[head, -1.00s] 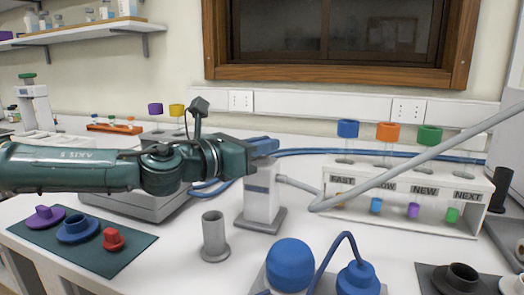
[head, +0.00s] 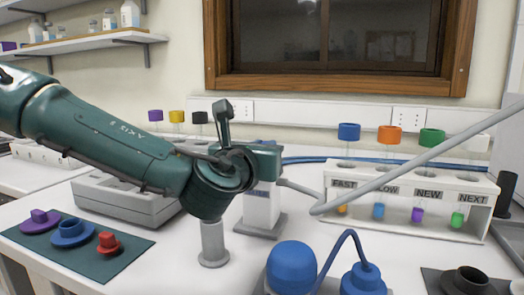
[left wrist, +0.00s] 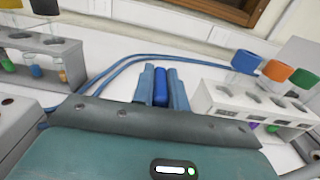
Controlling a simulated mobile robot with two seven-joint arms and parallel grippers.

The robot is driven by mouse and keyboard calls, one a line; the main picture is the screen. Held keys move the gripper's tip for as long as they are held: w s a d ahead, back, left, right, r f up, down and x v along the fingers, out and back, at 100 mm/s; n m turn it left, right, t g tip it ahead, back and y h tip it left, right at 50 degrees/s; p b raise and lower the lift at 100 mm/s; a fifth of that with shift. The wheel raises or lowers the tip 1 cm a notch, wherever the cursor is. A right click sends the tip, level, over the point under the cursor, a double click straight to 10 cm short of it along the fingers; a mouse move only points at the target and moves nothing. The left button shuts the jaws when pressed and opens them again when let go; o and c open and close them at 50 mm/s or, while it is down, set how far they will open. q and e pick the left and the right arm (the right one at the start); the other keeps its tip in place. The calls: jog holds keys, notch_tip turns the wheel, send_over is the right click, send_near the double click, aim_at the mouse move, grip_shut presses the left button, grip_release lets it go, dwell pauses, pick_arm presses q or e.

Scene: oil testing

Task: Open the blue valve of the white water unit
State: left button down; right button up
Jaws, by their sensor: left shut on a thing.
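The white water unit (head: 262,207) stands on a grey base at the middle of the table. My left gripper (left wrist: 161,88) is at its top, its two fingers shut on the blue valve (left wrist: 160,86), which shows between them in the left wrist view. In the head view my left wrist and hand cover the left side of the unit's top, and the valve cannot be made out clearly there. How far the valve is turned cannot be told. My right gripper is not in view.
A white rack (head: 408,205) with capped tubes stands to the right, and a grey pipe (head: 415,162) slants across it. A grey cylinder (head: 213,245) stands below my wrist. Blue-domed parts (head: 291,267) are in front. A dark green mat (head: 125,263) with coloured pieces lies at left.

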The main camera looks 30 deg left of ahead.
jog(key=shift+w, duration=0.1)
pick_arm(q)
jog(key=c, duration=1.4)
grip_release()
jog(key=shift+s, duration=0.15)
